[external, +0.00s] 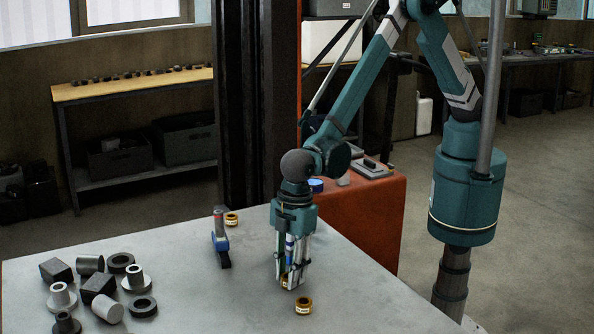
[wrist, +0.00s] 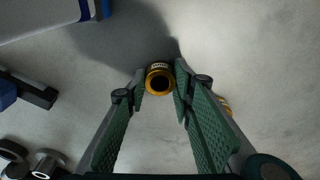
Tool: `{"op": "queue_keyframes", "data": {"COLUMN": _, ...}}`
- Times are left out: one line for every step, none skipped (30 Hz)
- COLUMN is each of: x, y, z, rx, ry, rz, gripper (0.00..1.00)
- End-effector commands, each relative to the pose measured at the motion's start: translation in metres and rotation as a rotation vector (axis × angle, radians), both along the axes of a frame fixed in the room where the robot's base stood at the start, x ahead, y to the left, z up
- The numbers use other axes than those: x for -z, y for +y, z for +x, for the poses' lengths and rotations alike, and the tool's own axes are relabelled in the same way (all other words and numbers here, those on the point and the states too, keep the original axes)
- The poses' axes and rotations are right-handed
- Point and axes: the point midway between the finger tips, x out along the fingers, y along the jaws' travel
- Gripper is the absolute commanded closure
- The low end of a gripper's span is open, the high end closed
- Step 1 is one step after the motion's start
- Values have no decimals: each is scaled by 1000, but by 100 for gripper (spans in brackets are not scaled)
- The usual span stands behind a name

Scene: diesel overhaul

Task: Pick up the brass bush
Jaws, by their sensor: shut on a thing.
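A brass bush (wrist: 160,79), a short gold ring with a dark bore and a pale label, sits between my fingertips in the wrist view. My gripper (wrist: 159,83) is shut on it. In the external view my gripper (external: 290,281) points down at the grey table, and the held bush (external: 284,282) is partly hidden by the fingers. I cannot tell whether it touches the table. A second brass bush (external: 303,305) stands just in front of the gripper; in the wrist view a gold edge (wrist: 226,105) shows behind the right finger. A third brass bush (external: 231,219) stands farther back.
A blue and grey tool (external: 219,239) stands left of my gripper. Several dark and grey metal blocks, rings and flanged parts (external: 103,284) cluster at the table's left. The table (external: 205,300) is clear between them and my gripper. An orange cabinet (external: 378,215) stands behind.

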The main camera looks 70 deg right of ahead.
Motion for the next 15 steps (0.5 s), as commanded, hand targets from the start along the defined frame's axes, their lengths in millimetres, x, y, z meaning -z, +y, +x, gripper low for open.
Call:
{"op": "queue_keyframes", "data": {"x": 0, "y": 0, "z": 0, "rx": 0, "ry": 0, "rz": 0, "gripper": 91}}
{"op": "queue_keyframes", "data": {"x": 0, "y": 0, "z": 0, "rx": 0, "ry": 0, "rz": 0, "gripper": 91}}
{"op": "queue_keyframes", "data": {"x": 0, "y": 0, "z": 0, "rx": 0, "ry": 0, "rz": 0, "gripper": 91}}
{"op": "queue_keyframes", "data": {"x": 0, "y": 0, "z": 0, "rx": 0, "ry": 0, "rz": 0, "gripper": 91}}
{"op": "queue_keyframes", "data": {"x": 0, "y": 0, "z": 0, "rx": 0, "ry": 0, "rz": 0, "gripper": 91}}
{"op": "queue_keyframes", "data": {"x": -1, "y": 0, "z": 0, "rx": 0, "ry": 0, "rz": 0, "gripper": 91}}
{"op": "queue_keyframes", "data": {"x": -1, "y": 0, "z": 0, "rx": 0, "ry": 0, "rz": 0, "gripper": 91}}
{"op": "queue_keyframes", "data": {"x": -2, "y": 0, "z": 0, "rx": 0, "ry": 0, "rz": 0, "gripper": 91}}
{"op": "queue_keyframes", "data": {"x": -3, "y": 0, "z": 0, "rx": 0, "ry": 0, "rz": 0, "gripper": 91}}
{"op": "queue_keyframes", "data": {"x": -4, "y": 0, "z": 0, "rx": 0, "ry": 0, "rz": 0, "gripper": 91}}
{"op": "queue_keyframes", "data": {"x": -6, "y": 0, "z": 0, "rx": 0, "ry": 0, "rz": 0, "gripper": 91}}
{"op": "queue_keyframes", "data": {"x": -8, "y": 0, "z": 0, "rx": 0, "ry": 0, "rz": 0, "gripper": 91}}
{"op": "queue_keyframes", "data": {"x": -10, "y": 0, "z": 0, "rx": 0, "ry": 0, "rz": 0, "gripper": 91}}
{"op": "queue_keyframes", "data": {"x": -13, "y": 0, "z": 0, "rx": 0, "ry": 0, "rz": 0, "gripper": 91}}
{"op": "queue_keyframes", "data": {"x": -16, "y": 0, "z": 0, "rx": 0, "ry": 0, "rz": 0, "gripper": 91}}
